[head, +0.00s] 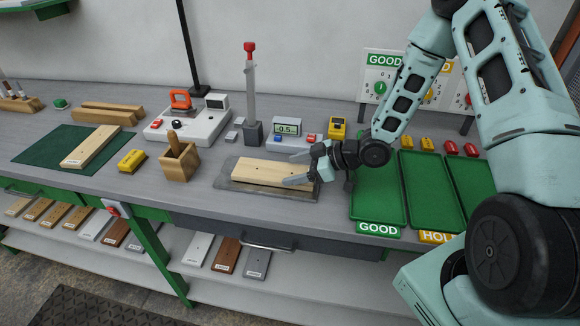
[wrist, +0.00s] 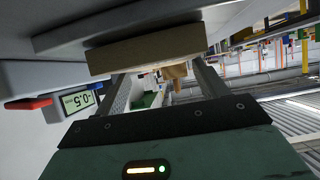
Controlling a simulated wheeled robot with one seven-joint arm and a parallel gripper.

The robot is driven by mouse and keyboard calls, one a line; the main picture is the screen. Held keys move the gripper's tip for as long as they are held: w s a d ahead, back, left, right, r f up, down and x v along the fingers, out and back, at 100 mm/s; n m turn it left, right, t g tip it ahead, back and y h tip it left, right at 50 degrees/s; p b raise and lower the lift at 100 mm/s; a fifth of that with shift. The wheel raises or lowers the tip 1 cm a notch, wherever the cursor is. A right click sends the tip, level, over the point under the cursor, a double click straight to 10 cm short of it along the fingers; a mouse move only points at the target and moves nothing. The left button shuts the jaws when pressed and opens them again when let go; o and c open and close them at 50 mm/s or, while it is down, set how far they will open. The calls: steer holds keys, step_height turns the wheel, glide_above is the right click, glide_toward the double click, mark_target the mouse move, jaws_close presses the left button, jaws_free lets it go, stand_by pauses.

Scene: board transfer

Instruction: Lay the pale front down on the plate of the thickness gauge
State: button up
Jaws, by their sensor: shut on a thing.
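The pale front (head: 262,172) is a flat, light wooden board lying lengthwise over the grey plate (head: 240,190) of the thickness gauge (head: 251,100), in front of its upright post with the red knob. My gripper (head: 298,169) comes in from the right and is shut on the right part of the board, one finger on each long side. In the wrist view the front (wrist: 145,50) spans between the fingers (wrist: 160,72), close against the plate (wrist: 110,22), which shows upside down. I cannot tell whether a thin gap remains between board and plate.
A gauge display (head: 287,127) stands behind the plate. Green trays (head: 378,192) lie to the right, under my arm. A wooden block holder (head: 179,160) stands left of the plate. Another pale board (head: 90,147) lies on a green mat (head: 42,146) at far left.

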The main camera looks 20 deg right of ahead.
steer(key=shift+s+d+f, duration=0.1)
steer(key=shift+s+d, duration=0.2)
steer(key=shift+d, duration=0.1)
steer(key=shift+s+d+p, duration=0.15)
steer(key=shift+s+d, duration=0.3)
steer(key=shift+d, duration=0.2)
steer(key=shift+s+d+p, duration=0.15)
steer(key=shift+s+d, duration=0.3)
steer(key=shift+d, duration=0.15)
steer(key=shift+s+d+p, duration=0.35)
steer(key=shift+s+d, duration=0.55)
steer(key=shift+d, duration=0.3)
steer(key=shift+s+d+p, duration=0.3)
steer(key=shift+s+d, duration=0.3)
steer(key=shift+d, duration=0.3)
steer(key=shift+s+d, duration=0.25)
steer(key=shift+d, duration=0.05)
